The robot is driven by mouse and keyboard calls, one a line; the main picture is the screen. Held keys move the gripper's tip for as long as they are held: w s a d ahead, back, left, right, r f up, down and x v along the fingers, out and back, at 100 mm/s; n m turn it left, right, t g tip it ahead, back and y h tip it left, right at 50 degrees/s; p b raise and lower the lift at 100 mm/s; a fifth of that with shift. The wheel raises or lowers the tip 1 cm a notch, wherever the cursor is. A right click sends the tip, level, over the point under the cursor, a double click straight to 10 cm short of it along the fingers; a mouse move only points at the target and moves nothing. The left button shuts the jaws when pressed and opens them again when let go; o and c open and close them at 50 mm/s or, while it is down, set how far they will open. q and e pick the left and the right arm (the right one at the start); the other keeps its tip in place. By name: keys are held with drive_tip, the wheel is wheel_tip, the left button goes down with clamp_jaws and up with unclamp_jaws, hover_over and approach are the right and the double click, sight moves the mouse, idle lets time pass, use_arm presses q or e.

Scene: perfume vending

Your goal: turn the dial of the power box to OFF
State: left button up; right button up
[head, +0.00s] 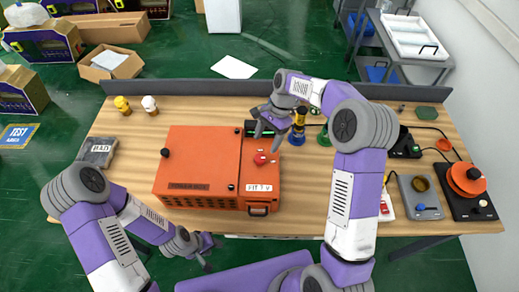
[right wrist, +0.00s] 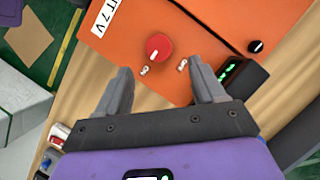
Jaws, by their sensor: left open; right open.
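The orange power box (head: 205,160) stands on the wooden table. Its red round dial (head: 260,159) is on the right part of its top, and the dial also shows in the right wrist view (right wrist: 158,47), with a white pointer mark. My left gripper (head: 209,254) is open and empty, below the table's front edge.
A black device with a green display (head: 252,127) stands behind the box. A grey block (head: 97,151) lies at the left, with two small figures (head: 149,105) behind. Orange and black equipment (head: 467,180) is at the right. The table left of the box is mostly clear.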

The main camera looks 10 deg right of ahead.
sight(260, 157)
drive_tip(key=x, duration=0.5)
drive_tip(key=shift+s+a+f, duration=0.1)
drive_tip(key=shift+s+f, duration=0.1)
drive_tip(key=shift+s, duration=0.05)
drive_tip(key=shift+a+f, duration=0.2)
drive_tip(key=shift+f, duration=0.35)
drive_tip(key=c, duration=1.1)
drive_tip(key=shift+o, duration=0.2)
